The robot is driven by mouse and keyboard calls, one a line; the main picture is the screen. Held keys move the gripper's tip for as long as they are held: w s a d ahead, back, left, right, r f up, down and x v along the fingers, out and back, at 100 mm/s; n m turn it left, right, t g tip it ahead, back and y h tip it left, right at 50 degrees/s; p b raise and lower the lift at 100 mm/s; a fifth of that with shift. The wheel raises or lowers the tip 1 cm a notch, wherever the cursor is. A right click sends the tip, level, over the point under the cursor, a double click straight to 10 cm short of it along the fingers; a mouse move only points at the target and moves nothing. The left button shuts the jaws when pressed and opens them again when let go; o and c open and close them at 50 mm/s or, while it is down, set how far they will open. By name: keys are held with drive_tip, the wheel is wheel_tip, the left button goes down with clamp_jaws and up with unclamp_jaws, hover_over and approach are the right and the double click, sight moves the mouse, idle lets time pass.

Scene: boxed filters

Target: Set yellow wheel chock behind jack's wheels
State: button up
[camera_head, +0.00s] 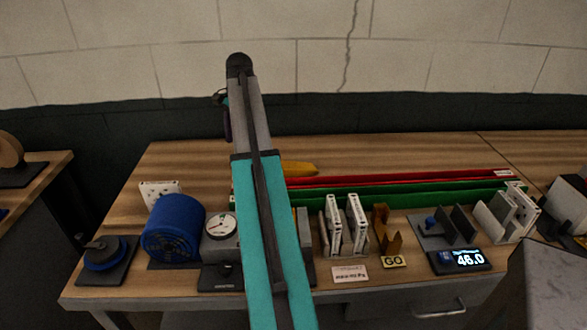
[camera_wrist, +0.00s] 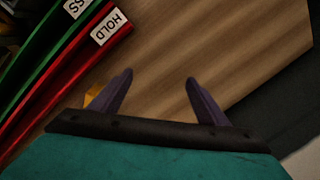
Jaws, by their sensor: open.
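A yellow object (camera_head: 299,169), possibly the wheel chock, lies on the bench behind the red rail; my arm hides its left part. A yellow-orange sliver (camera_wrist: 91,96) shows beside the left finger in the wrist view, mostly hidden by my gripper. My gripper (camera_wrist: 158,79) is open, with nothing between its two purple fingers and bare wood beyond them. In the head view, only a purple part of it shows left of my arm. I cannot pick out a jack or its wheels in either view.
A red rail (camera_head: 402,180) and green rail (camera_head: 400,196) cross the bench. Along the front stand a blue fan-like drum (camera_head: 172,229), a dial gauge (camera_head: 221,226), white boxed filters (camera_head: 355,223), a brown bracket (camera_head: 382,230) and a display (camera_head: 462,261). The back of the bench is largely clear.

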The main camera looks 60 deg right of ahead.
sight(294, 165)
drive_tip(key=s+d+r+m+p, duration=0.1)
drive_tip(key=s+d+m, duration=0.1)
drive_tip(key=s+d, duration=0.2)
drive_tip(key=s+d+r+m+g, duration=0.1)
drive_tip(key=s+d, duration=0.4)
drive_tip(key=s, duration=0.6)
drive_tip(key=shift+s+d+r+m+p, duration=0.25)
drive_tip(key=shift+r+m+p, duration=0.1)
drive_tip(key=shift+r+m, duration=0.2)
drive_tip(key=shift+f+p, duration=0.8)
drive_tip(key=shift+f, duration=3.5)
drive_tip(key=shift+a+f, duration=0.1)
drive_tip(key=shift+f, duration=0.05)
drive_tip(key=shift+a+f+p, duration=0.1)
drive_tip(key=shift+f+p, duration=0.65)
drive_tip(key=shift+f, duration=1.7)
